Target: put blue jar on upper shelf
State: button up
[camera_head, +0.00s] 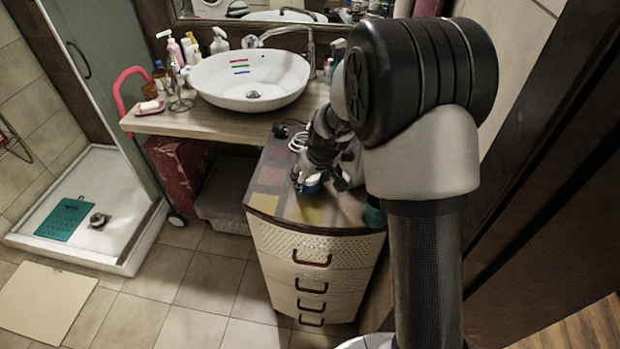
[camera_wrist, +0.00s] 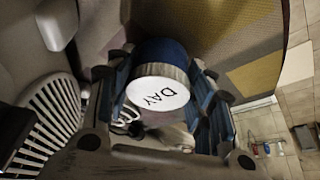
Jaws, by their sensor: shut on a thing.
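The blue jar (camera_head: 311,187) is small, with a white round end. In the wrist view the jar (camera_wrist: 160,80) shows blue sides and the word "DAY" on its white face. My gripper (camera_head: 318,180) is shut on it, and the wrist view shows a finger of my gripper (camera_wrist: 155,85) on either side. The jar is at the patterned top of the drawer cabinet (camera_head: 280,205); whether it touches that surface I cannot tell. I cannot make out which surface is the upper shelf.
A wooden counter (camera_head: 210,122) with a white basin (camera_head: 250,80) and several bottles stands behind left. Black and white cables (camera_head: 296,138) lie by my gripper. A shower tray (camera_head: 95,200) is at far left.

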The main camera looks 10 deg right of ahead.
jog(key=shift+f, duration=0.15)
jog(key=o, duration=1.1)
